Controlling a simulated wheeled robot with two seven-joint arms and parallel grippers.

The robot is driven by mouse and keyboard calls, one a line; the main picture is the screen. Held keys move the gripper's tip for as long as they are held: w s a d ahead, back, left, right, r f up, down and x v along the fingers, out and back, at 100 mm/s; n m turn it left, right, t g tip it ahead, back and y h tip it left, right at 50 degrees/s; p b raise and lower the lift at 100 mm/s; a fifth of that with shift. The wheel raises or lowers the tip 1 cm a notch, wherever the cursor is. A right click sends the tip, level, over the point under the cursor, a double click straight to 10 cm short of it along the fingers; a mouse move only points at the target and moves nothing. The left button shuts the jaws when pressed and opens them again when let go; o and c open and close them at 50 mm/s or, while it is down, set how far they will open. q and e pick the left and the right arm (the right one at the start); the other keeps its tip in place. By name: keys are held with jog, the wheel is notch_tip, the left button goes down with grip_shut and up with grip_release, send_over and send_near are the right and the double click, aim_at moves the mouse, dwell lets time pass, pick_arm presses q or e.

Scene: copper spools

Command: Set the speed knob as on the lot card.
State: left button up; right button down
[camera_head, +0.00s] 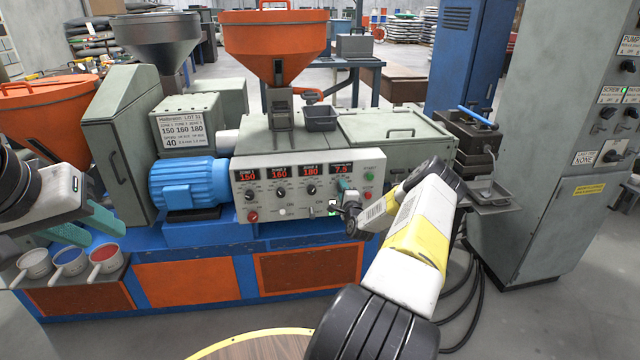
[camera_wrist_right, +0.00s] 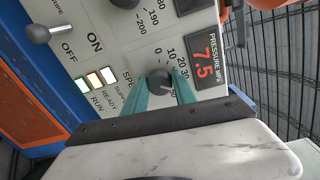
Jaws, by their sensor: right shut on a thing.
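The lot card (camera_head: 182,130) stands on the machine's left part. It reads LOT 31, zones 150 160 180, and a large 40 in its lower left. The speed knob (camera_wrist_right: 160,82) is a dark round knob on the control panel (camera_wrist_right: 135,45), with scale numbers such as 0, 10, 20 and 30 around it. Its pointer cannot be made out. My right gripper (camera_wrist_right: 160,88) is shut on the knob, one teal finger on each side. In the head view my right gripper (camera_head: 347,198) hides the knob. My left gripper (camera_head: 88,228) is open and empty at the left.
The panel's red displays (camera_head: 281,171) read 150, 160, 180 and 7.5; the pressure display (camera_wrist_right: 206,54) shows 7.5. A toggle lever (camera_wrist_right: 38,33) sits by ON and OFF. Several scoops (camera_head: 70,262) stand below my left gripper. A grey cabinet (camera_head: 545,150) stands right.

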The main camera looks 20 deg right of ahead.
jog(key=shift+m, duration=1)
jog(key=c, duration=1)
grip_release()
jog(key=shift+s, duration=0.15)
jog(key=v, duration=0.7)
jog(key=shift+s, duration=0.3)
